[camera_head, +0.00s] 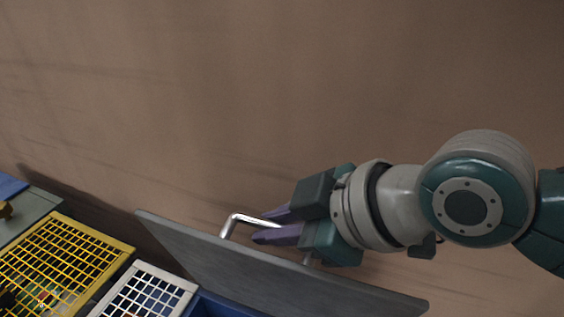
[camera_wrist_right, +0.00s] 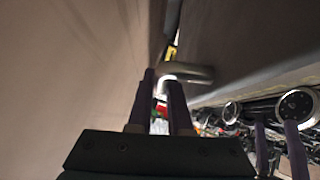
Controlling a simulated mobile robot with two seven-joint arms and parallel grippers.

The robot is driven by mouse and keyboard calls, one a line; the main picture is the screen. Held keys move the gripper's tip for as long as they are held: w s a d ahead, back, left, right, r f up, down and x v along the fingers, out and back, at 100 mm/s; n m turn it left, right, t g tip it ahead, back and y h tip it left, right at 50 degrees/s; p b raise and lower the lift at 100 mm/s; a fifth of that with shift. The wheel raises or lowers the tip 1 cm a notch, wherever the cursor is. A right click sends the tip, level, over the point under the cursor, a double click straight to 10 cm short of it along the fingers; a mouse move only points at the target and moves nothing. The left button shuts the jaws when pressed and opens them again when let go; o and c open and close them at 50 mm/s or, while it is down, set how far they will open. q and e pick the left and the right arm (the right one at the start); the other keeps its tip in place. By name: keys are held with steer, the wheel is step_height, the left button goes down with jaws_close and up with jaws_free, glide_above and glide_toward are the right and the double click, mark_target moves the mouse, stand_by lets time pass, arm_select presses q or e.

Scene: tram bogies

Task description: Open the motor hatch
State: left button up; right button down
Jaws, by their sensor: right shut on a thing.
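The motor hatch is a dark grey flat panel (camera_head: 250,268) at the bottom middle of the head view, seen at a steep slant. Its silver bar handle (camera_head: 228,226) stands out from the upper face. My right gripper (camera_head: 268,226) comes in from the right and is shut on the handle, with its purple fingers on either side of the bar. In the right wrist view the handle (camera_wrist_right: 190,72) passes at the fingertips (camera_wrist_right: 162,78), and the grey panel (camera_wrist_right: 235,40) fills the upper right.
A yellow grid crate (camera_head: 70,255) and a white grid crate (camera_head: 150,290) lie left of the hatch. A blue surface (camera_head: 225,306) shows below the panel. Round metal parts (camera_wrist_right: 297,106) and clutter show at right in the wrist view. The brown floor above the hatch is clear.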

stand_by(0.3)
steer(key=c, duration=1.1)
jaws_free()
steer(key=v, duration=1)
steer(key=shift+b, duration=0.4)
